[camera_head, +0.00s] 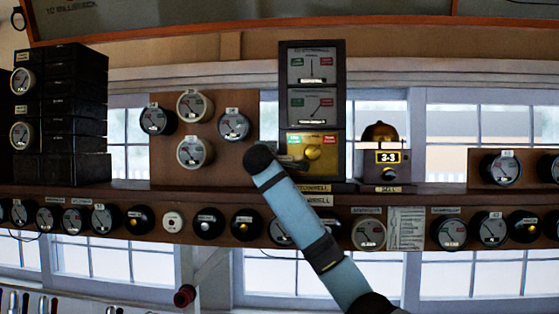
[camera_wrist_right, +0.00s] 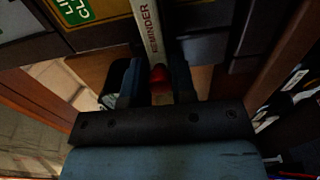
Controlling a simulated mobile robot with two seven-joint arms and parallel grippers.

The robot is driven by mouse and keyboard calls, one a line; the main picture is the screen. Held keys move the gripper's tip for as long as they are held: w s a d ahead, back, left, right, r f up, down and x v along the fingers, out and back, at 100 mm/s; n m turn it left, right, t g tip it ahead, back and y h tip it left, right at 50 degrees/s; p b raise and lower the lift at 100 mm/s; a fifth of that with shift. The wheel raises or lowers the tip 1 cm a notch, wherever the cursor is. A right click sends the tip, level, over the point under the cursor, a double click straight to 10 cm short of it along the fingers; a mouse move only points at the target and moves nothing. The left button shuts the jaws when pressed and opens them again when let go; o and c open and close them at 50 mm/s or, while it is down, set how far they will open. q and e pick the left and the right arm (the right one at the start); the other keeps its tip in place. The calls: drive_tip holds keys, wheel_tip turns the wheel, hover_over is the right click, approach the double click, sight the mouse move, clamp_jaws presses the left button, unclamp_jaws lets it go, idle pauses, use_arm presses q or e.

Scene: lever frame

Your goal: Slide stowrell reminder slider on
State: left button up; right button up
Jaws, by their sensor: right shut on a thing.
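The reminder slider is a pale strip marked REMINDER (camera_wrist_right: 150,32) with a red tip (camera_wrist_right: 158,79), seen in the right wrist view. My right gripper (camera_wrist_right: 158,86) is shut on it, one dark finger on each side of the red tip. The arm hides part of the case's lower left, and the slider cannot be made out there. My left gripper is not in view.
The case has two grey dials and a brass panel with a knob (camera_head: 312,153). A bell box (camera_head: 389,172) marked 3-3 stands to its right. Round dials (camera_head: 195,107) hang to its left. The shelf front (camera_head: 130,195) holds more dials and plungers below.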

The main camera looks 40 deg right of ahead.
sight(284, 159)
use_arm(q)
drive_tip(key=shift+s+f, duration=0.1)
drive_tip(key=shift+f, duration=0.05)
use_arm(e)
drive_tip(key=shift+s+d, duration=1.05)
drive_tip(key=shift+s, duration=0.25)
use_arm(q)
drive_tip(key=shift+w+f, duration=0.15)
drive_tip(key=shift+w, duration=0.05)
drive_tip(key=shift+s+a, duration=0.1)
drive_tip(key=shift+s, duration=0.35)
use_arm(e)
drive_tip(key=shift+s+d, duration=0.15)
drive_tip(key=shift+s, duration=0.05)
drive_tip(key=shift+s, duration=0.15)
